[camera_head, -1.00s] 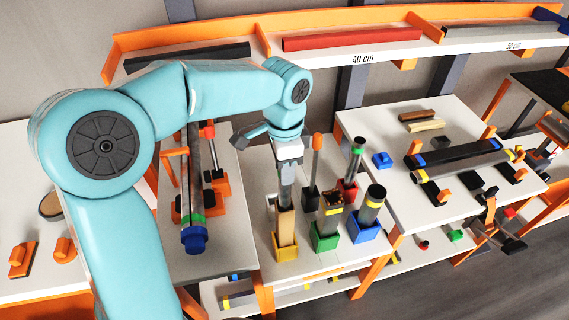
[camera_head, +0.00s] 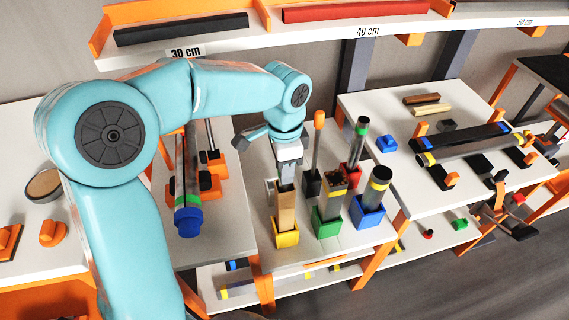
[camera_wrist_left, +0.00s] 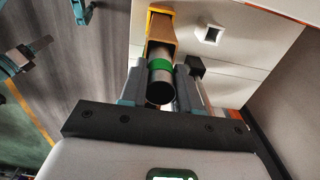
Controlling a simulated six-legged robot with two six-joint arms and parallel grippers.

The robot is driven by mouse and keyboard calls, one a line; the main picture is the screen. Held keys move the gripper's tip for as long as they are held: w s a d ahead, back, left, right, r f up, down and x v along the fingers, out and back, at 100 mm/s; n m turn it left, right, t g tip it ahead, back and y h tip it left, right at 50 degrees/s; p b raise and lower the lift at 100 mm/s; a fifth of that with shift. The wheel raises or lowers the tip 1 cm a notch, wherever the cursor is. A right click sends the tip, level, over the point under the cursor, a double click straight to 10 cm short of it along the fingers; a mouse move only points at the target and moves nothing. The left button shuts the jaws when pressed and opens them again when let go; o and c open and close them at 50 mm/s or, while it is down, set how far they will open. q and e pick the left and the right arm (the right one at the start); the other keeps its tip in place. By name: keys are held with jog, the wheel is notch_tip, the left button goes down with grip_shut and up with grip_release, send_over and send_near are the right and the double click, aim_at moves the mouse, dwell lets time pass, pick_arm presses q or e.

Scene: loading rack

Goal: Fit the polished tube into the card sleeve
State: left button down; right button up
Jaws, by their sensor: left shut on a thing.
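The brown card sleeve (camera_head: 286,209) stands upright in a yellow square holder (camera_head: 286,234). My left gripper (camera_head: 287,180) is directly above it and points down. In the left wrist view, the gripper (camera_wrist_left: 160,88) is shut on the polished tube (camera_wrist_left: 159,92), a shiny grey tube with a green band. The tube lines up with the open mouth of the sleeve (camera_wrist_left: 163,32). Its far end is at that mouth; I cannot tell whether it is inside. The head view hides most of the tube behind the gripper. My right gripper does not show.
Close to the right stand a green holder (camera_head: 327,232), a blue holder (camera_head: 367,214) with a dark tube, and thin upright rods. A banded tube (camera_head: 187,165) lies on the left table. Grey-teal parts (camera_wrist_left: 22,58) over the floor are unclear.

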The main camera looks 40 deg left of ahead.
pick_arm(q)
jog(key=shift+s+d+f+b, duration=0.15)
jog(key=shift+f+b, duration=0.6)
jog(key=shift+f, duration=0.45)
jog(key=shift+s+a+f+b, duration=0.1)
jog(key=shift+f+b, duration=0.65)
jog(key=shift+f, duration=0.45)
jog(key=c, duration=0.8)
grip_release()
jog(key=shift+f, duration=0.1)
jog(key=r+p, duration=0.2)
jog(key=r, duration=0.1)
jog(key=w+r+p, duration=0.1)
jog(key=r+p, duration=0.1)
jog(key=shift+o, duration=0.3)
notch_tip(320, 180, up, 23)
jog(key=p, duration=1.6)
jog(key=shift+s, duration=0.35)
jog(key=shift+w+f, duration=0.1)
jog(key=shift+w, duration=0.05)
